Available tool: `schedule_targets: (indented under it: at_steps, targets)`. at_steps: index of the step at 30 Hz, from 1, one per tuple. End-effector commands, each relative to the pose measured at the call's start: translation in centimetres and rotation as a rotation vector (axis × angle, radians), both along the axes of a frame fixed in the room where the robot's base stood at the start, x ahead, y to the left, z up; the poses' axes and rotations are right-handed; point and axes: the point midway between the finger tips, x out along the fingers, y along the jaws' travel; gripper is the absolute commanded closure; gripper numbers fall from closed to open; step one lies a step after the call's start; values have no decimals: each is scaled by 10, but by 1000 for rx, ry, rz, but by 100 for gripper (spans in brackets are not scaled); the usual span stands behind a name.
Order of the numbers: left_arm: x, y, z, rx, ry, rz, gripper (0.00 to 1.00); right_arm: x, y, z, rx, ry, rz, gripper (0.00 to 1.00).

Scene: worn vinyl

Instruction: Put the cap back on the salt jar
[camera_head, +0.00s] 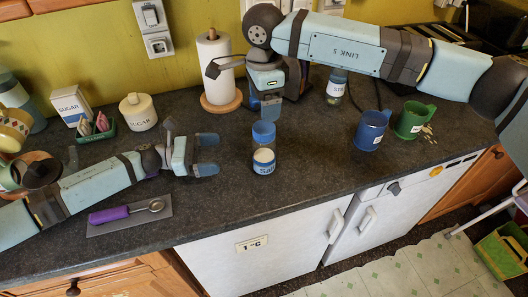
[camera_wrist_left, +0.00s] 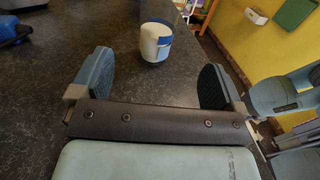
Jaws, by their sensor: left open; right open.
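The salt jar (camera_head: 263,163) stands upright on the dark worktop, clear with white contents and a blue label. In the left wrist view, the jar (camera_wrist_left: 154,42) stands beyond and between the open fingers, touching neither.
A paper towel roll (camera_head: 213,70) stands behind. A sugar jar (camera_head: 138,111) and a green tray (camera_head: 97,131) are at the left. A purple-handled scoop (camera_head: 125,212) lies near the front edge. Blue (camera_head: 370,131) and green (camera_head: 413,120) mugs stand at the right.

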Motion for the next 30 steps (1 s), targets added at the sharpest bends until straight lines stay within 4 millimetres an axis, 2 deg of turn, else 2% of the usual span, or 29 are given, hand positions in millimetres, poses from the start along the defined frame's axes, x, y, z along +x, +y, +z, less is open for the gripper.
schedule_targets:
  at_steps: [8,24,30]
  targets:
    - [1,-9,0,-2,1,0,6,0,0,0,2,1,-1,22]
    - [13,-106,1,-2,0,-1,6,0,0,0,3,1,-1,22]
    - [15,-130,0,-1,2,0,6,0,0,0,3,1,-1,22]
